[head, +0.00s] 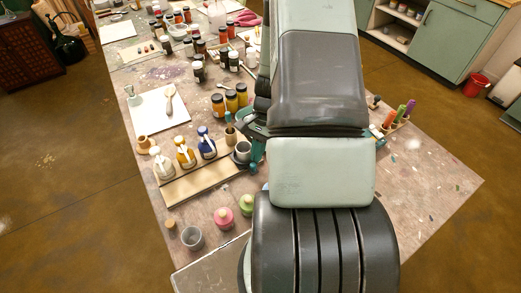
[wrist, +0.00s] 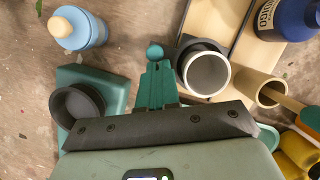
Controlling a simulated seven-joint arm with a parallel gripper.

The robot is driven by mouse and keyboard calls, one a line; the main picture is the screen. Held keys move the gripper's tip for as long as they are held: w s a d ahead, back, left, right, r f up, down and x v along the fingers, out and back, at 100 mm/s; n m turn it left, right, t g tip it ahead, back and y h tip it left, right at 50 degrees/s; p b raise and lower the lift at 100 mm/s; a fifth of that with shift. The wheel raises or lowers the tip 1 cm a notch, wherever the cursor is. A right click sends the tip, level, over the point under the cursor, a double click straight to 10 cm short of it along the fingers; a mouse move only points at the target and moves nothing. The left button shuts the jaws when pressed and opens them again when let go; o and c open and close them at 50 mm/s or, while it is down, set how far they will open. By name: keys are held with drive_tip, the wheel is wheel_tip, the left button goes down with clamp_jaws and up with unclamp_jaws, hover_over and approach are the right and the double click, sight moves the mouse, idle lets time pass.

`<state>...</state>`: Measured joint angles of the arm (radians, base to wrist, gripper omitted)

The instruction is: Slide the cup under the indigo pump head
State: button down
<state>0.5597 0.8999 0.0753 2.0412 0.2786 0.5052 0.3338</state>
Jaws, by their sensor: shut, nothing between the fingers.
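A grey cup (head: 243,147) stands at the right end of a pale wooden board (head: 195,187). In the wrist view the cup (wrist: 208,73) shows from above, its light rim inside a darker round base. The indigo pump bottle (head: 206,148) stands behind the board, rightmost of three pump bottles. In the wrist view its blue body (wrist: 296,18) shows at the upper right, with its pump head out of frame. My gripper (wrist: 155,62) is shut and empty, its teal fingers just left of the cup there. Whether they touch the cup I cannot tell.
A yellow pump bottle (head: 184,153) and a white one (head: 162,164) stand left of the indigo one. A wooden holder (wrist: 256,90) stands close beside the cup. Pink (head: 223,217) and green (head: 246,204) pots stand in front. My arm hides the table's middle.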

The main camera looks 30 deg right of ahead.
drive_tip(key=a, duration=0.8)
drive_tip(key=shift+s, duration=0.1)
